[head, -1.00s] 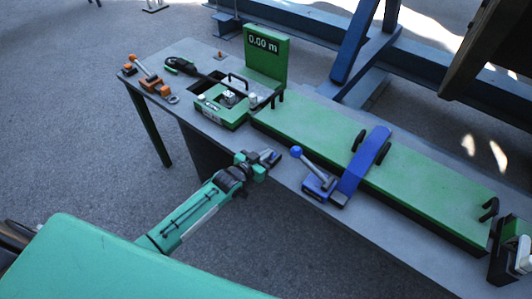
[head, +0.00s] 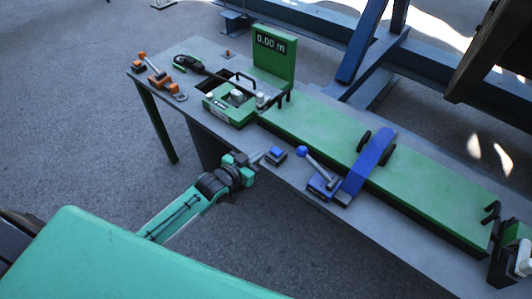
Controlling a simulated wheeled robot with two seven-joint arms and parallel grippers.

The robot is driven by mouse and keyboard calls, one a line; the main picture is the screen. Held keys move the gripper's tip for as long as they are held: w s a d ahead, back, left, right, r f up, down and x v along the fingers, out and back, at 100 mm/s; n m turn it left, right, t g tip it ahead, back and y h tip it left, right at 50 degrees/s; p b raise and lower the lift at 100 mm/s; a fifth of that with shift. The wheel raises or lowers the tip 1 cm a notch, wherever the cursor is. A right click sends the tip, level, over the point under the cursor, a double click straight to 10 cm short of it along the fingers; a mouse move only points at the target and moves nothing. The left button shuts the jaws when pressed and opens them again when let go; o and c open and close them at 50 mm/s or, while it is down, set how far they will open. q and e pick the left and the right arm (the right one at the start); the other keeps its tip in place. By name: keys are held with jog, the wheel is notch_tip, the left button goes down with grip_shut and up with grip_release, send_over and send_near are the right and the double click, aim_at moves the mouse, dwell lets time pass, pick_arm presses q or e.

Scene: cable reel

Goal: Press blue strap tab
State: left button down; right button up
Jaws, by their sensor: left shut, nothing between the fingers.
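The blue strap (head: 367,168) lies across the green trough on the bench. A blue lever (head: 318,167) with a ball knob stands tilted on a blue base (head: 323,186) at the strap's near end. A small blue block (head: 276,154), perhaps the tab, sits on the bench's near edge, left of the lever. My left gripper (head: 260,158) is shut and empty, its fingertips just left of this block. I cannot tell whether they touch it or how high they are. My right gripper does not show.
The green trough (head: 410,182) runs along the bench (head: 240,152) to a dark post at the right. A green display (head: 272,55) reads 0.00 m. An orange clamp (head: 158,78) and a black-handled tool (head: 188,64) lie at the left end. Blue beams stand behind.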

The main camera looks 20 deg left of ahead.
pick_arm(q)
jog(key=shift+v, duration=1.05)
dwell(0.8)
